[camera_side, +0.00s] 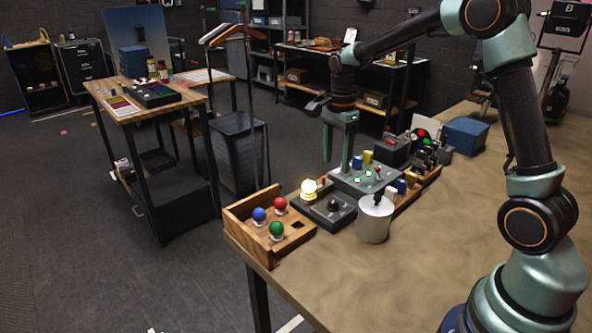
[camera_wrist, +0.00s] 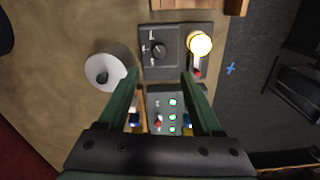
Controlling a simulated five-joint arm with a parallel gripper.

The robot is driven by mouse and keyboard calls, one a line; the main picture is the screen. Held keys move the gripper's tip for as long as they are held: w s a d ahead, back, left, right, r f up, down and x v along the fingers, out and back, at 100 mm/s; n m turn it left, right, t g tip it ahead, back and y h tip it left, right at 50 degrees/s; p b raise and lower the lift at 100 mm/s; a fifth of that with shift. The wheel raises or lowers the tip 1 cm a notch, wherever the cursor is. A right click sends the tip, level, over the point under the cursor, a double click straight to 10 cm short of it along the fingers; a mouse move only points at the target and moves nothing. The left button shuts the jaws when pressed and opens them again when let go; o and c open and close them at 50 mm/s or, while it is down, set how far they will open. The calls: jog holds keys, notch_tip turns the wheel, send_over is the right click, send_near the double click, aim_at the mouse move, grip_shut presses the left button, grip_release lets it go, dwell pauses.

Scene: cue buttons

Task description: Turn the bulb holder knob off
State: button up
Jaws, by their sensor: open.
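The bulb holder (camera_side: 340,212) is a dark grey box on the table, with a glowing yellow-white bulb (camera_side: 309,188) at its left end. Its black knob (camera_side: 334,205) sits on top, right of the bulb. In the wrist view the knob (camera_wrist: 158,49) is at the upper middle, with marks around it, and the lit bulb (camera_wrist: 199,44) is to its right. A small red part (camera_wrist: 197,73) lies below the bulb. My gripper (camera_side: 345,170) points down over the grey button panel behind the holder, apart from the knob. Its two green fingers (camera_wrist: 160,85) are spread and empty.
A grey panel (camera_side: 352,182) with lit green buttons and a red-topped stick stands behind the holder. A white cylinder (camera_side: 374,222) with a black top stands close to the right. A wooden tray (camera_side: 247,217) with red, blue and green balls is at left. The table is clear at right.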

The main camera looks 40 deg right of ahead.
aim_at(333, 200)
notch_tip(333, 200, down, 11)
jog(key=shift+f, duration=0.2)
jog(key=shift+c, duration=0.4)
grip_shut()
